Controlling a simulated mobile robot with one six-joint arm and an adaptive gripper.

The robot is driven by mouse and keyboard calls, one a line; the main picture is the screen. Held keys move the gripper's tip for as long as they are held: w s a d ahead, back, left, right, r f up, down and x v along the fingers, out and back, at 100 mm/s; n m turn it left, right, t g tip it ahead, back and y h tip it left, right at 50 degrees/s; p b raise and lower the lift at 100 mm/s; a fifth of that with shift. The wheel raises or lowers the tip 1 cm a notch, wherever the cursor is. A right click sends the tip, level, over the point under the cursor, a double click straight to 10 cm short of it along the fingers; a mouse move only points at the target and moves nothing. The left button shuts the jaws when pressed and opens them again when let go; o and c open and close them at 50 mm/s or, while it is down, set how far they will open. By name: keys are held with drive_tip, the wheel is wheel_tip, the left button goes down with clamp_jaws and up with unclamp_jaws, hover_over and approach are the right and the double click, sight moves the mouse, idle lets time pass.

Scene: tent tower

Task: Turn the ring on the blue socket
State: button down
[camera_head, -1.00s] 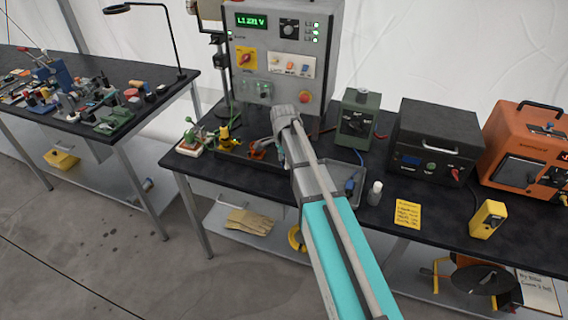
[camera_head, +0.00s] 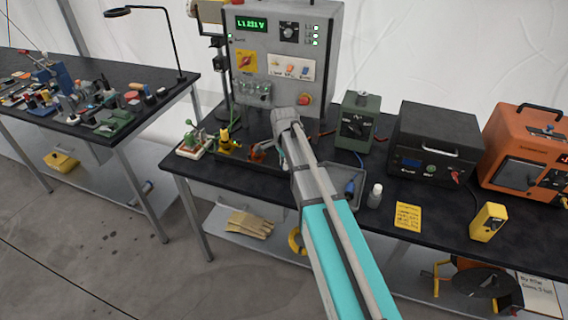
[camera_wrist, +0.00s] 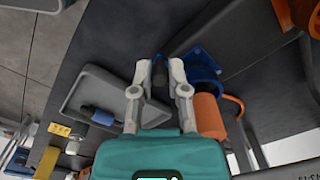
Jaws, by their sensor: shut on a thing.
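In the wrist view the blue socket (camera_wrist: 204,63) lies just right of my fingertips, with an open-looking blue rim. My gripper (camera_wrist: 158,72) is shut on a small dark cylindrical piece (camera_wrist: 158,77) between its fingertips. I cannot tell whether this piece is the socket's ring or how it joins the socket. An orange cylinder (camera_wrist: 208,115) stands below the socket, beside my right finger. In the head view my arm hides most of the work spot, and only a little of my gripper shows beside the wrist.
A grey tray (camera_wrist: 77,75) with a blue connector (camera_wrist: 98,115) lies left of my gripper. In the head view a grey control panel (camera_head: 312,20) stands behind my arm. A green box (camera_head: 356,120) and black case (camera_head: 436,140) stand to the right.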

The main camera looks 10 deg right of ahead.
drive_tip(key=shift+s+d, duration=0.1)
drive_tip(key=w+d+n, duration=0.2)
drive_tip(key=d+n, duration=0.6)
drive_tip(key=n, duration=0.9)
drive_tip(key=shift+w+n, duration=0.25)
drive_tip(key=shift+n, duration=0.15)
drive_tip(key=shift+d, duration=0.1)
drive_tip(key=c, duration=0.6)
unclamp_jaws()
drive_tip(key=shift+c, duration=0.2)
drive_tip(key=shift+s, duration=0.1)
